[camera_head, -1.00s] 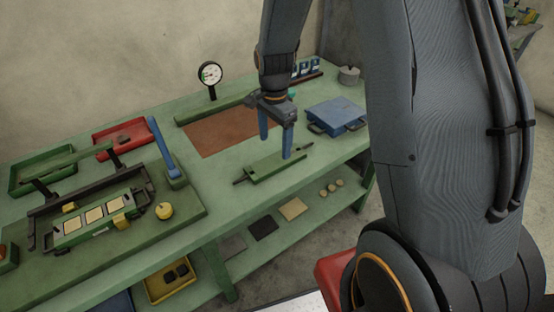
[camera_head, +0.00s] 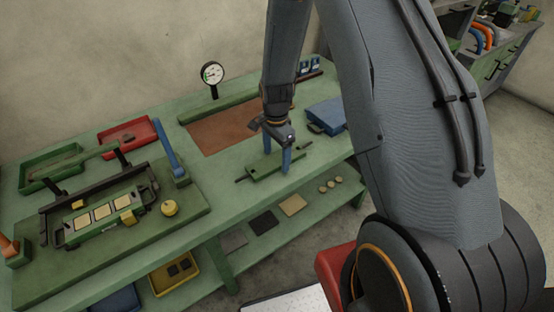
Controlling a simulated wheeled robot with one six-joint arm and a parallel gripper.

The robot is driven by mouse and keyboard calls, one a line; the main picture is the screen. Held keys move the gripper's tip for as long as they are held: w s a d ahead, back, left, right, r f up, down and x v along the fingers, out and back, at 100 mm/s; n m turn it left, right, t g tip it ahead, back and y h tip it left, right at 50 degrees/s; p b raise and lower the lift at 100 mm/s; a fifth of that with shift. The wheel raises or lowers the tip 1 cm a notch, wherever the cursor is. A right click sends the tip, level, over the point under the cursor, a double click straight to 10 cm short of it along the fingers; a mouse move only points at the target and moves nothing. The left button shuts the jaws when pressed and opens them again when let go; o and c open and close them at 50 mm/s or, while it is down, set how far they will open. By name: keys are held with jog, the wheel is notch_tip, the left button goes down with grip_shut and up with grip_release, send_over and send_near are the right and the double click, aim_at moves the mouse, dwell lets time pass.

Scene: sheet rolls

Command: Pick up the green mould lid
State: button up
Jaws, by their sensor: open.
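The green mould lid (camera_head: 261,171) is a flat green block with a dark handle sticking out at each end. It lies near the front edge of the green workbench (camera_head: 222,192). My gripper (camera_head: 277,160) points down at the lid with its two blue fingers apart. One finger shows at the lid's far side and the other at its near side. Whether the fingers touch the lid cannot be told. The middle of the lid is partly hidden by the near finger.
A blue case (camera_head: 325,115) lies right of the lid, partly hidden by my arm. A brown mat (camera_head: 215,135) and a dial gauge (camera_head: 212,74) are behind.

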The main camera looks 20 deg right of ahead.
jog(key=shift+f, duration=0.15)
jog(key=c, duration=1.6)
jog(key=shift+w, duration=0.1)
jog(key=shift+c, duration=1)
